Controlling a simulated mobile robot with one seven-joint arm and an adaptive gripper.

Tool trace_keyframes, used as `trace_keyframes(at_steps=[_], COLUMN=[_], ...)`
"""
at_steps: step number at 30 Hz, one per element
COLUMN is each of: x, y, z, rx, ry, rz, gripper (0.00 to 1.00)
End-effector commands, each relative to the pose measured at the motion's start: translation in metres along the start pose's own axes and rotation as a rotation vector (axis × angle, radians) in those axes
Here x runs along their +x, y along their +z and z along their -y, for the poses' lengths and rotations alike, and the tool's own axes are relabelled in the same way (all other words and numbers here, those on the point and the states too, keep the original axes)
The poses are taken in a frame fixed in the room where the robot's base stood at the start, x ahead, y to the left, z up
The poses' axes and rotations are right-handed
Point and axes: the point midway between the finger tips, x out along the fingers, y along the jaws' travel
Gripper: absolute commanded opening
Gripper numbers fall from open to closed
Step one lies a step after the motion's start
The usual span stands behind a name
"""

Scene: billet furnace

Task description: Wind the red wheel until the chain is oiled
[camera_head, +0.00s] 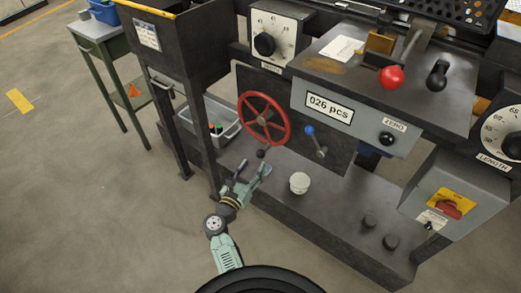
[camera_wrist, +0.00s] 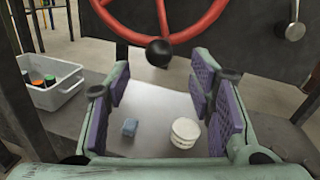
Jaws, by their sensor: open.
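The red wheel (camera_head: 288,129) is upright on the dark front of the machine, with spokes and a black knob handle (camera_head: 261,153) at its lower rim. In the wrist view the lower part of the red wheel (camera_wrist: 200,28) crosses the top, with the black knob (camera_wrist: 158,52) at bottom centre. My gripper (camera_head: 253,173) is just below the knob. Its fingers (camera_wrist: 162,78) are spread and empty, and the knob shows beyond and between their tips, apart from them. I cannot make out a chain in either view.
A grey bin (camera_head: 222,136) with bottles stands left of the wheel. A blue-tipped lever (camera_head: 316,142) is right of it. Dark posts stand left; floor lies clear at lower left.

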Motion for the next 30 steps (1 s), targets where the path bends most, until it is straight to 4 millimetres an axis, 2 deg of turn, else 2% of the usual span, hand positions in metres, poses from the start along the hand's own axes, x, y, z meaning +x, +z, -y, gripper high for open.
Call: trace_keyframes(at_steps=[6, 12, 16, 24, 30], x=[0.043, 0.067, 0.074, 0.074, 0.074], y=[0.003, 0.002, 0.002, 0.001, 0.001], z=[0.0, -0.001, -0.001, -0.001, -0.001], rx=[0.0, -0.002, -0.001, -0.001, -0.002], ry=[-0.002, 0.0, 0.001, 0.002, 0.002], rz=[0.002, 0.003, 0.002, 0.002, 0.002], gripper=[0.49, 0.49, 0.49, 0.48, 0.35])
